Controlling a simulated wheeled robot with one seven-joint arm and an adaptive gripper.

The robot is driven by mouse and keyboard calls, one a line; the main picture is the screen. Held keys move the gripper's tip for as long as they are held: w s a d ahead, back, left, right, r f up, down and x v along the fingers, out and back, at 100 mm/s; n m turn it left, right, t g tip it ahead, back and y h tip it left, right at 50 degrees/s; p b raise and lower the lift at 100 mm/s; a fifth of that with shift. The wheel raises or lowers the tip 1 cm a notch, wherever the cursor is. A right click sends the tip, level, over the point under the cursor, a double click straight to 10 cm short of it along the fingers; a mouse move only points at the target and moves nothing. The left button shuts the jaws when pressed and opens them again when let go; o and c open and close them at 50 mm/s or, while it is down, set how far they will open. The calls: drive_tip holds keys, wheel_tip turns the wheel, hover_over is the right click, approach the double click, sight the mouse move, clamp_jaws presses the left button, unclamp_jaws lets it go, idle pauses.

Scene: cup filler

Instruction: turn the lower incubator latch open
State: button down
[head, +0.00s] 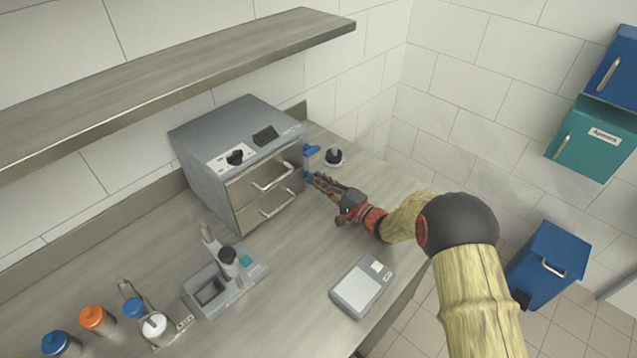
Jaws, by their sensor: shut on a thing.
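The incubator (212,168) is a grey box on the bench, with two front drawers that have bar handles. My gripper (313,180) reaches in from the right and is shut on the lower latch. How far the latch is turned cannot be told from this view.
A small dark-knobbed item (333,156) stands right of the incubator. A grey scale-like device (362,286) lies near the bench's front edge. A cup filler device (222,278) and several capped bottles stand at left. A shelf (180,75) hangs above.

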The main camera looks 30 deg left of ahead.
drive_tip(key=m, duration=0.4)
drive_tip(key=shift+f, duration=0.1)
drive_tip(key=m, duration=0.4)
drive_tip(key=m+p, duration=0.1)
drive_tip(key=m, duration=0.3)
drive_tip(key=shift+m+p, duration=0.65)
drive_tip(key=shift+m, duration=1.55)
drive_tip(key=shift+d+f, duration=0.1)
drive_tip(key=c, duration=1.9)
unclamp_jaws()
